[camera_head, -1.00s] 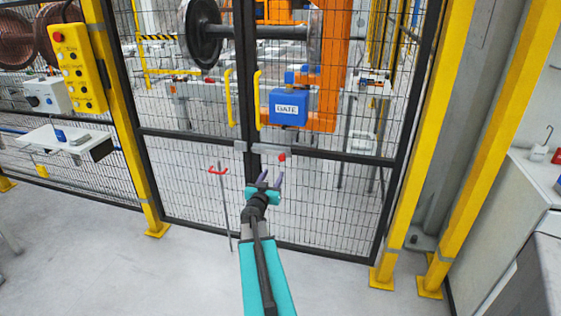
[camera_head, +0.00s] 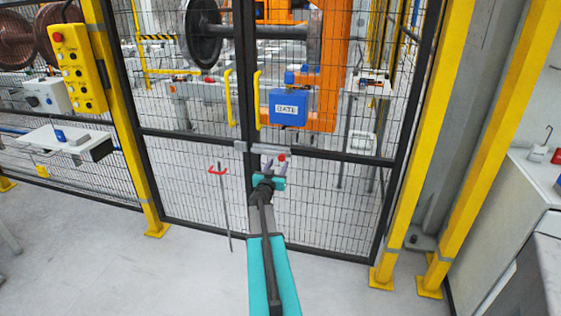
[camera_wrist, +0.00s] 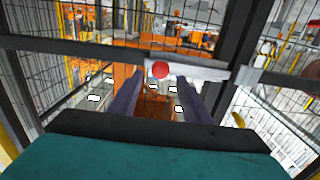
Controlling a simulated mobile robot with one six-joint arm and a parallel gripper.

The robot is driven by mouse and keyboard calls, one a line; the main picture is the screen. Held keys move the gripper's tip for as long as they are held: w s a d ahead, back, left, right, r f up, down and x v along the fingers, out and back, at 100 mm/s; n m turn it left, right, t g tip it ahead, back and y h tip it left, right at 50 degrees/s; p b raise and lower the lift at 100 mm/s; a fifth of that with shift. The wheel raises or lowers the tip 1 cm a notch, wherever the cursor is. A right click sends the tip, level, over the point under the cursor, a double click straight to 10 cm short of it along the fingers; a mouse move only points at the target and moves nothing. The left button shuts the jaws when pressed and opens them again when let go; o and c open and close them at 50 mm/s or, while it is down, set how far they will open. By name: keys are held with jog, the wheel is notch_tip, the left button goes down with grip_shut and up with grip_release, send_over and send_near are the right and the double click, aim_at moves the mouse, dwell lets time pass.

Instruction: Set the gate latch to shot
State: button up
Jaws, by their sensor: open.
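The gate latch is a grey slide bar (camera_head: 265,149) with a red knob (camera_head: 281,159), on the dark cross rail of the mesh gate. A grey keeper block (camera_head: 241,146) sits on the other leaf, left of the bar. My gripper (camera_head: 269,165) is open just below and in front of the latch. In the wrist view the red knob (camera_wrist: 160,70) shows ahead, above and between the two fingertips (camera_wrist: 152,82). The bar (camera_wrist: 200,70) runs from the knob toward the keeper (camera_wrist: 246,74). I cannot tell whether the fingers touch the knob.
Yellow handles (camera_head: 257,100) stand upright on the gate leaves, and a blue GATE box (camera_head: 288,108) is above the latch. A red-topped thin rod (camera_head: 222,200) stands left of my arm. Yellow posts (camera_head: 430,150) flank the gate. The floor in front is clear.

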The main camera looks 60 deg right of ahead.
aim_at(281, 158)
jog(key=shift+x, duration=2.3)
grip_shut()
